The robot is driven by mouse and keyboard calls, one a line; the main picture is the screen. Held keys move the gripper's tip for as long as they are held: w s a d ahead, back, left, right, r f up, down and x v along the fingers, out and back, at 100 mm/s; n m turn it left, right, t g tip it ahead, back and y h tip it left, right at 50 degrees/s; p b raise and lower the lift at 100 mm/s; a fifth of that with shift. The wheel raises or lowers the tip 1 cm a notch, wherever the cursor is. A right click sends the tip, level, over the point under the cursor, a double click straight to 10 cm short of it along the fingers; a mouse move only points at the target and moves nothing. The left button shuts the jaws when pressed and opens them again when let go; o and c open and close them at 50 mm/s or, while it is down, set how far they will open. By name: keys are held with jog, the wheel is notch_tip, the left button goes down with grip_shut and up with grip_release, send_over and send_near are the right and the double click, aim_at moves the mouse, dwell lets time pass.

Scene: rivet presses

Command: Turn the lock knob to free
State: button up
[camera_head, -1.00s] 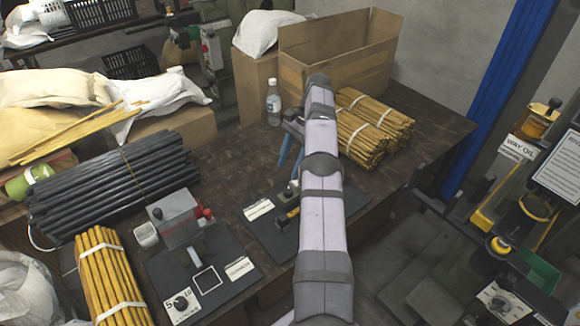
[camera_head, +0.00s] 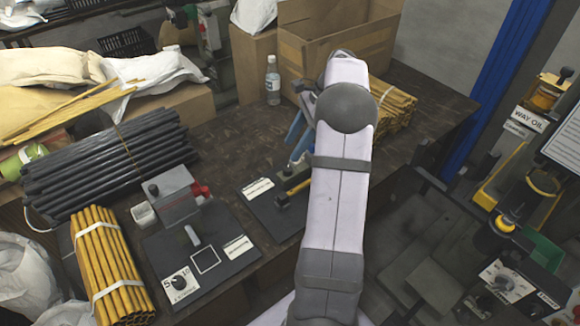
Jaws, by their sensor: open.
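No knob in view is readably marked as a lock. A round black dial knob (camera_head: 179,283) sits on a white numbered plate on the left press's base. Another black knob (camera_head: 503,283) is on a pale label plate at the right edge; its print is too small to read. My gripper (camera_head: 297,142) is open, with bluish fingers pointing down over the middle press base (camera_head: 266,206). My arm covers part of that base and of the gripper. The gripper is well apart from both dial knobs. Whether it touches anything on the middle base cannot be told.
The left press (camera_head: 172,198) has a red knob. A yellow and black bar (camera_head: 294,190) lies on the middle base. A water bottle (camera_head: 272,80), a cardboard box (camera_head: 330,45) and rod bundles (camera_head: 115,265) stand around. Bare table (camera_head: 225,140) shows behind the presses.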

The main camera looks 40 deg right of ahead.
notch_tip(320, 180, down, 6)
jog(key=a+m, duration=0.1)
jog(key=m, duration=0.2)
jog(key=m+t+h, duration=0.2)
jog(key=m, duration=0.2)
send_near(288, 168)
jog(key=shift+w+a+f, duration=0.25)
jog(key=shift+f, duration=0.2)
jog(key=shift+f, duration=0.1)
jog(key=shift+p+x, duration=0.5)
jog(key=shift+x, duration=3.05)
jog(key=shift+s+d, duration=0.1)
jog(key=c, duration=1)
jog(key=shift+c, duration=0.2)
